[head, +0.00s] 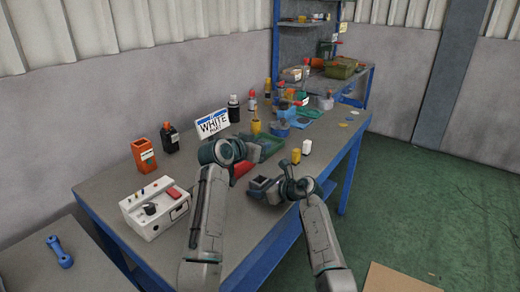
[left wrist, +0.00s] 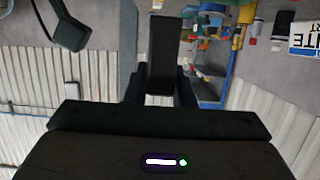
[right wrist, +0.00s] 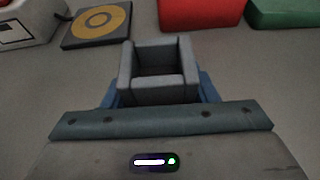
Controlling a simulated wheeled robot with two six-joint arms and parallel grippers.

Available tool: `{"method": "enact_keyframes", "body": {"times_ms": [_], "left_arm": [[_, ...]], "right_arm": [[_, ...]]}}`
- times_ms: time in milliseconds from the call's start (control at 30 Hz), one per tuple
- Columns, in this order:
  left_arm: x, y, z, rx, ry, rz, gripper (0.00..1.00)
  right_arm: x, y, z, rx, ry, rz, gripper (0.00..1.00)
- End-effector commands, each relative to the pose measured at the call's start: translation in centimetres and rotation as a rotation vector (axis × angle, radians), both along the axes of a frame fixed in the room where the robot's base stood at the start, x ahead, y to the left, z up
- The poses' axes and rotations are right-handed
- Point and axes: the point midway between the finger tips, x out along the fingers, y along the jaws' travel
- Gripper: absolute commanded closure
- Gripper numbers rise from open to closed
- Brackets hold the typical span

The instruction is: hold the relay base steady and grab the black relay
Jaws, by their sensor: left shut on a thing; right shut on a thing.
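The relay base (right wrist: 158,75) is a grey, square, open-topped socket. My right gripper (head: 270,187) is shut on it, with fingers on both sides in the right wrist view. The socket looks empty, and I cannot tell whether it touches the table. The black relay (left wrist: 162,55) is a dark oblong block between the fingers of my left gripper (left wrist: 160,92), which is shut on it. In the head view my left gripper (head: 238,153) is above and left of the base, apart from it. The relay is hard to make out there.
A white control box (head: 155,208) stands at the left of the blue-framed bench (head: 108,190). A red bin (right wrist: 200,12) and a dark plate with an orange ring (right wrist: 97,22) lie beyond the base.

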Motion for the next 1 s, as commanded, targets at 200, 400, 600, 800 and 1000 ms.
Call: {"method": "enact_keyframes", "body": {"times_ms": [200, 400, 600, 800, 1000], "left_arm": [[0.0, 0.0, 0.0, -0.001, -0.001, 0.0, 1.0], [0.0, 0.0, 0.0, -0.001, -0.001, 0.0, 1.0], [0.0, 0.0, 0.0, -0.001, -0.001, 0.0, 1.0], [0.0, 0.0, 0.0, -0.001, -0.001, 0.0, 1.0], [0.0, 0.0, 0.0, -0.001, -0.001, 0.0, 1.0]], "right_arm": [[0.0, 0.0, 0.0, 0.0, 0.0, 0.0, 0.22], [0.0, 0.0, 0.0, 0.0, 0.0, 0.0, 0.22], [-0.5, -0.7, 0.3, 0.0, 0.0, -0.001, 0.22], [-2.3, -3.2, 1.5, -0.002, -0.003, -0.002, 0.22], [-4.6, -6.2, 3.1, -0.002, -0.002, -0.002, 0.22]]}}
